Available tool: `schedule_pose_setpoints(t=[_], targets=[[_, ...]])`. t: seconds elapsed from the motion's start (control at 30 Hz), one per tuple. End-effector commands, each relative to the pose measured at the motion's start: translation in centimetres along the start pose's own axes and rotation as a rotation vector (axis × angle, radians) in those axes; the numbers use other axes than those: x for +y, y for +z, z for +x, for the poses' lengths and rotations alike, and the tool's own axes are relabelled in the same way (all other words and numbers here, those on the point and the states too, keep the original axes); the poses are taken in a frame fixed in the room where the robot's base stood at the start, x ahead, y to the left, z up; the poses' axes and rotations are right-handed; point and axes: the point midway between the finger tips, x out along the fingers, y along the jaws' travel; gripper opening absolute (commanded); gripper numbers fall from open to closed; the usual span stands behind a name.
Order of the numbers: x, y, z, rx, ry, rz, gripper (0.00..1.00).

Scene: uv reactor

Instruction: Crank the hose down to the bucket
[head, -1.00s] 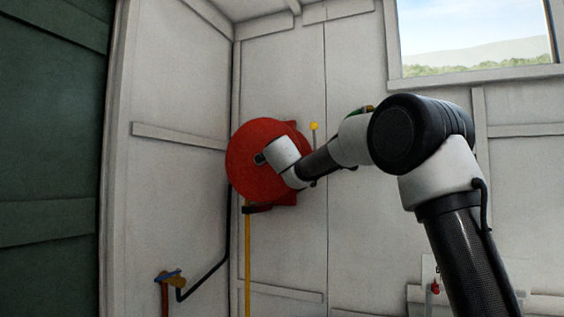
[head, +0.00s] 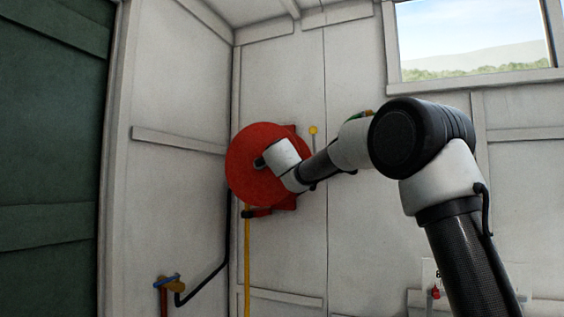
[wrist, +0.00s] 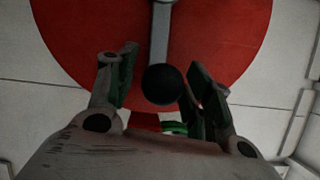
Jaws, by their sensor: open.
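A red hose reel (head: 248,170) is on the white wall near the corner. It also fills the upper part of the wrist view (wrist: 75,35). A grey crank arm (wrist: 161,30) runs down its face to a round black knob (wrist: 162,84). My gripper (wrist: 158,72) is open, with one finger on each side of the knob, apart from it as far as I can see. In the head view my own arm hides the gripper and the crank. A yellow hose (head: 247,265) hangs straight down below the reel. No bucket shows in either view.
A brass valve with a blue handle (head: 168,279) and a black pipe (head: 205,280) are at the lower left. A yellow-tipped rod (head: 314,131) is right of the reel. A dark green door (head: 50,160) is at the left, a window (head: 475,40) at the upper right.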

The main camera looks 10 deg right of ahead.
Motion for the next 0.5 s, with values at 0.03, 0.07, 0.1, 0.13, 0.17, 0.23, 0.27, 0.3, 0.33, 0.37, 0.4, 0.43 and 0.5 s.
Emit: schedule_pose_setpoints(t=[0.03, 0.07, 0.1, 0.13, 0.17, 0.23, 0.27, 0.3, 0.33, 0.37, 0.4, 0.43, 0.5], targets=[[-0.1, 0.1, -0.5, -0.001, -0.001, 0.000, 0.51], [-0.1, 0.1, -0.9, -0.001, -0.001, 0.000, 0.51], [-0.2, 0.1, -1.5, -0.001, -0.002, 0.000, 0.51], [-0.1, 0.1, -2.0, -0.002, -0.001, 0.000, 0.51], [-0.2, 0.1, -2.7, -0.002, -0.002, 0.001, 0.51], [-0.2, 0.1, -4.3, -0.002, -0.002, 0.001, 0.51], [-0.2, 0.1, -5.0, -0.002, -0.002, 0.000, 0.51], [-0.2, 0.1, -5.9, -0.003, -0.002, 0.001, 0.51], [-0.1, 0.1, -6.6, -0.003, -0.001, 0.000, 0.51], [-0.2, 0.0, -7.3, -0.002, -0.002, 0.001, 0.51], [-0.1, 0.1, -8.1, -0.002, -0.001, 0.001, 0.51], [-0.1, 0.1, -8.7, -0.003, -0.001, 0.001, 0.51], [-0.1, 0.0, -9.8, -0.002, -0.001, 0.001, 0.51]])
